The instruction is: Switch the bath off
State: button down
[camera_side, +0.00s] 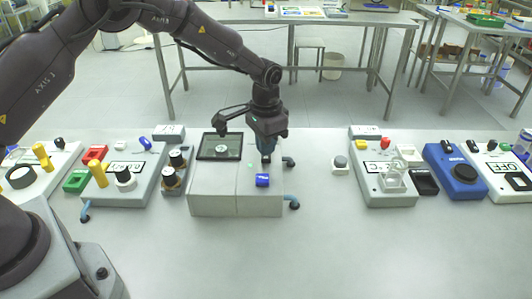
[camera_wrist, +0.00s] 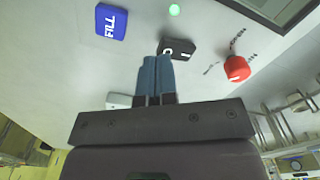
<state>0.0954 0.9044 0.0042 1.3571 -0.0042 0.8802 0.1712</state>
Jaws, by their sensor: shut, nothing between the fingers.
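The bath (camera_side: 215,197) is a light grey box in the middle of the bench in the side view, with a dark-framed top panel (camera_side: 220,146). My gripper (camera_side: 266,158) points down over its right part. In the wrist view my gripper (camera_wrist: 156,62) shows two blue-grey fingers together, with nothing between them. Just beyond the tips is a black rocker switch (camera_wrist: 181,48) with white O and I marks. The fingers partly overlap it; I cannot tell whether they touch it. A green light (camera_wrist: 174,9) is lit near it and also shows in the side view (camera_side: 250,166).
A blue FILL button (camera_wrist: 111,21) and a red knob (camera_wrist: 237,68) flank the switch. Grey devices stand left (camera_side: 128,180) and right (camera_side: 385,190), with a blue device (camera_side: 455,180) farther right. The front bench is clear.

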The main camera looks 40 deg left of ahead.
aim_at(266, 159)
jog(key=shift+f, duration=1.3)
jog(key=shift+r, duration=3.5)
jog(key=s, duration=0.1)
jog(key=s+f, duration=0.1)
jog(key=shift+s+a+f+g, duration=0.1)
jog(key=shift+s+g, duration=0.2)
jog(key=s+a+r+n+t, duration=0.1)
jog(key=s+a+r+t, duration=0.1)
jog(key=s+r, duration=0.8)
jog(key=s+a+r+n+t, duration=0.2)
jog(key=s+r+t, duration=0.2)
jog(key=s+r, duration=0.6)
jog(key=shift+s+a+r, duration=0.2)
jog(key=shift+s+r, duration=0.05)
jog(key=shift+s, duration=3.6)
